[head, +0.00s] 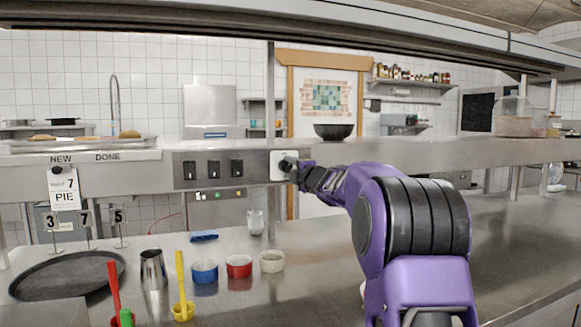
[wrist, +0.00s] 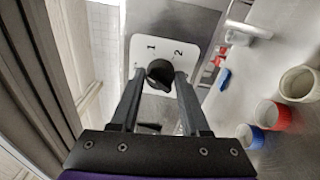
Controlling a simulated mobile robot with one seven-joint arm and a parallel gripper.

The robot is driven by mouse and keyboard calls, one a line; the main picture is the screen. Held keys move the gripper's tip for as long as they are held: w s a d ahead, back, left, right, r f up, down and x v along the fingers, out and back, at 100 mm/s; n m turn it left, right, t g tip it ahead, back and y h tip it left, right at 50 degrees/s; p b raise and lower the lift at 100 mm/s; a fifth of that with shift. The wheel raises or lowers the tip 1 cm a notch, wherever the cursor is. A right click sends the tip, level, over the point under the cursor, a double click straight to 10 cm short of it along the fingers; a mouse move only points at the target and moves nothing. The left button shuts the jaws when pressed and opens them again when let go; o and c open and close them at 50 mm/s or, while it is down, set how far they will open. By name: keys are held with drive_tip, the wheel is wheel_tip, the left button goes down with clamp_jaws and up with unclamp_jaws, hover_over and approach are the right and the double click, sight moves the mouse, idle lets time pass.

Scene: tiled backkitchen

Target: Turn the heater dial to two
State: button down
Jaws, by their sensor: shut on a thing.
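The heater dial (wrist: 160,72) is a round black knob on a white plate (wrist: 168,46) marked 1 and 2. In the wrist view the 1 is above the knob and the 2 is up and to its right. I cannot tell which mark the knob points to. My gripper (wrist: 160,82) has one finger on each side of the knob and is shut on it. In the head view the white plate (head: 277,167) is on the panel below the shelf, and my gripper (head: 289,164) reaches it from the right, hiding most of the knob.
A grey switch panel (head: 212,182) with several black switches is left of the plate. On the steel counter below are a glass (head: 255,222), blue (head: 204,271), red (head: 239,266) and pale bowls (head: 272,261), and a metal cup (head: 153,269). The counter's right side is clear.

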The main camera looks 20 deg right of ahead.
drive_tip(key=m, duration=0.5)
drive_tip(key=shift+f+h+p, duration=0.15)
drive_tip(key=shift+h+p, duration=0.15)
drive_tip(key=shift+p, duration=0.1)
drive_tip(key=m, duration=0.5)
drive_tip(key=shift+a+f+h+p, duration=0.1)
drive_tip(key=shift+h+p, duration=0.2)
drive_tip(key=shift+p, duration=0.05)
drive_tip(key=m, duration=0.5)
drive_tip(key=shift+a+t+h+p, duration=0.1)
drive_tip(key=shift+t+h+p, duration=0.2)
drive_tip(key=shift+h, duration=0.1)
drive_tip(key=shift+a+m+h, duration=0.1)
drive_tip(key=shift+m+h, duration=0.2)
drive_tip(key=shift+m, duration=2)
drive_tip(key=shift+c, duration=2)
unclamp_jaws()
drive_tip(key=shift+p, duration=0.3)
